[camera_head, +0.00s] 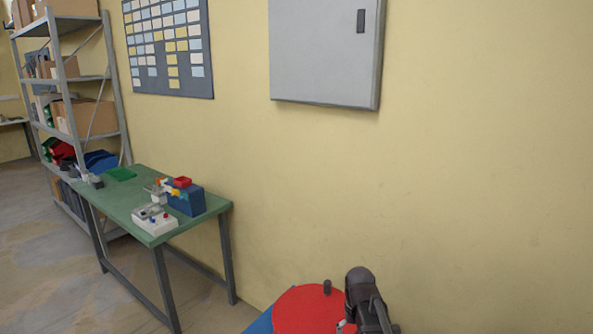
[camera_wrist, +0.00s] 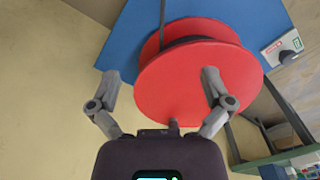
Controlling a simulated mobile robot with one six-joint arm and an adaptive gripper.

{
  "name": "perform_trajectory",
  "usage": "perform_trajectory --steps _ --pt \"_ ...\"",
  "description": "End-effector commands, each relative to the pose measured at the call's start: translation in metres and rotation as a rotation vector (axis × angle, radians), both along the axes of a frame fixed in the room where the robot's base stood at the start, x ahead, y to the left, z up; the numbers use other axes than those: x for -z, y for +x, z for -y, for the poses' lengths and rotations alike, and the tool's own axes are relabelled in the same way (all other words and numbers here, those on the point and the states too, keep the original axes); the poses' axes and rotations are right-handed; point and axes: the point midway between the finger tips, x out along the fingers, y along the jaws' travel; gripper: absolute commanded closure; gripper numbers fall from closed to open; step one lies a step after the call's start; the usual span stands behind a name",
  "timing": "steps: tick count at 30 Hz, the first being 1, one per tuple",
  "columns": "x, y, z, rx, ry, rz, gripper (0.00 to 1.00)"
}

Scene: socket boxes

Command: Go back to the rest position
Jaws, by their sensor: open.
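In the wrist view my gripper (camera_wrist: 159,80) is open, with its two grey fingers spread wide and nothing between the tips. A red reel (camera_wrist: 192,82) with a dark band between its two discs is beyond the fingers, and the right finger overlaps its front disc. In the head view a dark part of my arm (camera_head: 368,298) rises at the bottom, beside the red reel (camera_head: 305,312). The finger tips cannot be made out there.
A metal shelf (camera_head: 66,80) is at the left. A grey cabinet (camera_head: 322,50) hangs on the wall. Floor left of the table is clear.

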Motion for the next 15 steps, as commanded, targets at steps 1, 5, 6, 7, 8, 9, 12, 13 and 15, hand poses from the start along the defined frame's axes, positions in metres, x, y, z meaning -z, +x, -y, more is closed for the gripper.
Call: perform_trajectory --steps 1,5,6,7,8,9,12,13,15 --pt "0.000 -0.031 0.002 0.017 0.000 0.000 0.00" --pt "0.000 -0.067 0.006 0.052 0.000 0.000 0.00" --pt "0.000 -0.075 0.007 0.059 0.000 0.000 0.00" --pt "0.000 -0.079 0.008 0.063 0.000 0.000 0.00" --pt "0.000 -0.083 0.008 0.067 0.000 0.000 0.00" --pt "0.000 -0.087 0.009 0.072 0.000 0.000 0.00" --pt "0.000 -0.090 0.009 0.078 0.000 0.000 0.00" --pt "0.000 -0.090 0.009 0.078 0.000 0.000 0.00" --pt "0.000 -0.090 0.009 0.078 0.000 0.000 0.00"
